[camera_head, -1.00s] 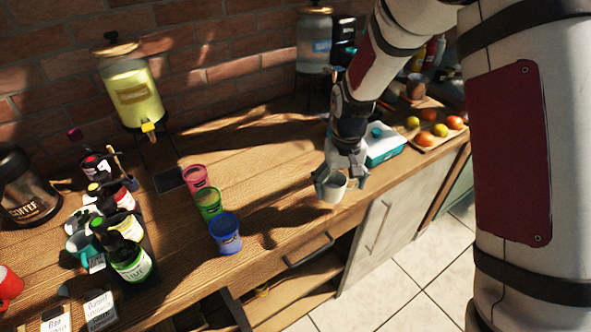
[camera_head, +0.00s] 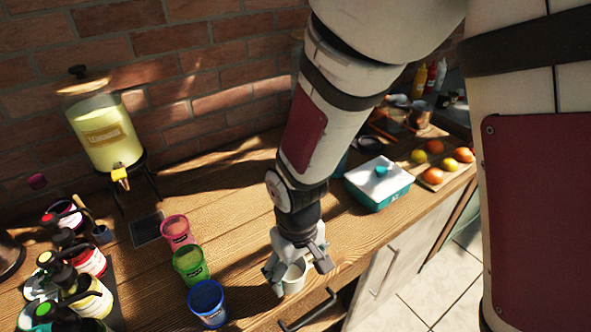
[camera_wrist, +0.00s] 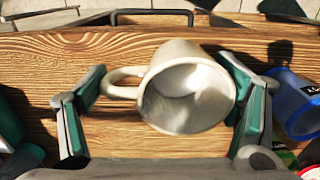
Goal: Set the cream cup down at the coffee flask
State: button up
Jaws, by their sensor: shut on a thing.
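The cream cup (camera_head: 293,279) is held in my gripper (camera_head: 300,275) above the front part of the wooden counter, right of the coloured cups. In the wrist view, the cream cup (camera_wrist: 187,92) sits between my two fingers (camera_wrist: 160,110), its open mouth toward the camera and empty. Its handle points left, to the left finger. The coffee flask (camera_head: 8,256) is only a dark edge at the far left of the head view, mostly cut off, and its label is out of view.
Pink (camera_head: 176,231), green (camera_head: 191,264) and blue (camera_head: 208,303) cups stand in a row left of my gripper. Several bottles (camera_head: 85,290) crowd the left, before the flask. A lemonade dispenser (camera_head: 105,135) stands behind. A teal box (camera_head: 379,185) and fruit board (camera_head: 432,175) are right.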

jog(key=w, duration=0.7)
jog(key=w+f, duration=0.1)
jog(key=w, duration=0.2)
jog(key=shift+w+d, duration=0.1)
jog(key=shift+w, duration=0.1)
jog(key=shift+w+f+p, duration=0.15)
jog(key=shift+f+p, duration=0.4)
jog(key=shift+f, duration=1.2)
jog(key=shift+f, duration=0.1)
jog(key=o, duration=1.2)
notch_tip(320, 180, up, 12)
jog(key=shift+r+b, duration=0.15)
jog(key=shift+b, duration=0.6)
